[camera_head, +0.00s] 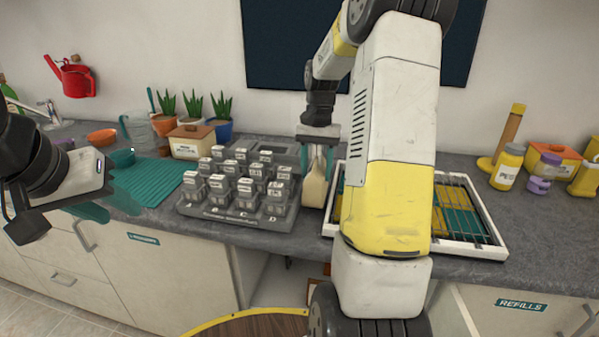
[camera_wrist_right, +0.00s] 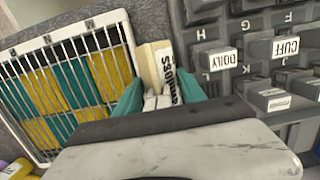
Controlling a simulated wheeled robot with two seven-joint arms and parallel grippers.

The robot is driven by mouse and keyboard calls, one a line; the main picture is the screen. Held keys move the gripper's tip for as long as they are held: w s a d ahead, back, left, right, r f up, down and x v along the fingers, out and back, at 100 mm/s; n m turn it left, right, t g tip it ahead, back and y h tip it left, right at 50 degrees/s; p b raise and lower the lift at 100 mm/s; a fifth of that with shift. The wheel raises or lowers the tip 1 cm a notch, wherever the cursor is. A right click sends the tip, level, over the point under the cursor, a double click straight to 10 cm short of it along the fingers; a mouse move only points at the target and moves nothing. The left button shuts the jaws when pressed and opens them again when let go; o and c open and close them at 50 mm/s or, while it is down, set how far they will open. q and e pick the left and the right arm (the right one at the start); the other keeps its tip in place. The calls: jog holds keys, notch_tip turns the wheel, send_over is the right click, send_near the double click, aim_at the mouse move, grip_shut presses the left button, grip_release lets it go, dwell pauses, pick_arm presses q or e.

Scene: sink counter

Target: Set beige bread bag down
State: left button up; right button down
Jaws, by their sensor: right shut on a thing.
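The beige bread bag (camera_head: 315,188) is upright between the fingers of my right gripper (camera_head: 318,150). It is in the narrow strip between the grey block rack and the white-framed tray; I cannot tell if its base touches the counter. In the right wrist view, the teal fingertips (camera_wrist_right: 160,95) close on both sides of the bag (camera_wrist_right: 153,62), whose dark-lettered label faces the camera. My left gripper (camera_head: 118,196) hangs over the front left of the counter, near the teal mat, with no object visible in it; its finger gap is unclear.
The grey rack (camera_head: 225,215) of labelled blocks stands left of the bag. The white-framed tray (camera_head: 490,252) with a wire grid lies on the right, partly hidden by my right arm. The teal mat (camera_head: 155,185) lies left. Yellow containers (camera_head: 507,167) stand far right.

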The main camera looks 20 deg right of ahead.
jog(key=shift+f, duration=1.45)
jog(key=shift+f, duration=0.1)
jog(key=c, duration=0.7)
grip_release()
